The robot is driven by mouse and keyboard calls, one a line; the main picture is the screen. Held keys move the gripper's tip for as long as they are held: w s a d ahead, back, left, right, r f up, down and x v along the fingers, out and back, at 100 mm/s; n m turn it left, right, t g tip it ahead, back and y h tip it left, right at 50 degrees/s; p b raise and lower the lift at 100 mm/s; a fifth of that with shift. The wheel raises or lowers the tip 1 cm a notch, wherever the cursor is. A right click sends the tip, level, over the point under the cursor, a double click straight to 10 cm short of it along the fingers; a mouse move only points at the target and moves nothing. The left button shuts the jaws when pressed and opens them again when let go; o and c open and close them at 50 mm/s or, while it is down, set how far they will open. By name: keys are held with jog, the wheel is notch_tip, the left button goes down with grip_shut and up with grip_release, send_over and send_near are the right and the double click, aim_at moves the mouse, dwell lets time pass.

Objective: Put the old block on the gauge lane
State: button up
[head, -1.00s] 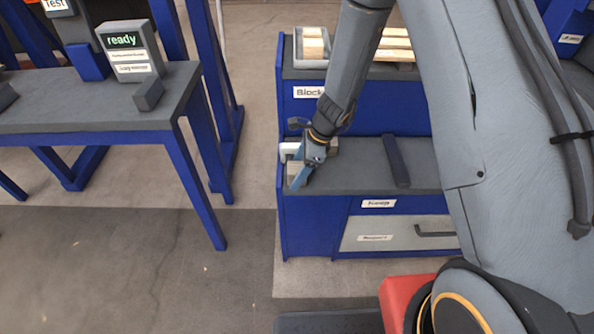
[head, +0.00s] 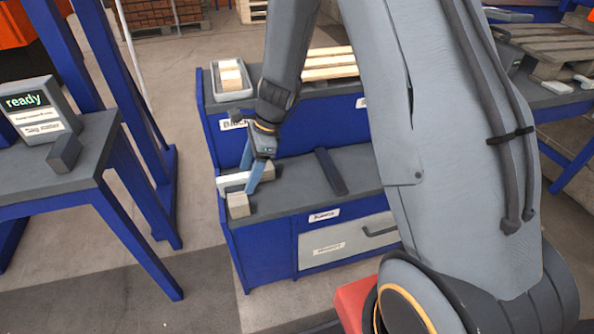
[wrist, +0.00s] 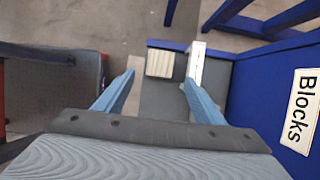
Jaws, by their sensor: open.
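A pale wooden block (head: 238,204) lies at the left end of the grey lower shelf (head: 290,195). In the wrist view this block (wrist: 160,64) lies just beyond my fingertips, near the shelf end. My gripper (head: 249,180) is open and low over the shelf, just right of the block. The wrist view shows my gripper (wrist: 158,82) with its fingers apart and nothing held. A white bar (head: 232,182) stands beside the block. I cannot tell which block is old, nor make out a gauge lane.
A grey tray (head: 245,88) of pale blocks stands on the upper shelf. A dark bar (head: 330,171) lies across the lower shelf. At left, a table (head: 95,150) carries a display reading "ready" (head: 30,110). A floor gap separates the table from the shelves.

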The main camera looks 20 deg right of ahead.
jog(key=s+d+r+n+h, duration=0.2)
jog(key=s+d+r+n, duration=0.5)
jog(key=s, duration=0.4)
jog(key=s+d+r+n+h, duration=0.2)
jog(key=s+d+r+n, duration=0.6)
jog(key=s+d, duration=0.3)
jog(key=shift+s+d+n, duration=0.25)
jog(key=shift+d+n, duration=0.25)
jog(key=shift+d, duration=0.05)
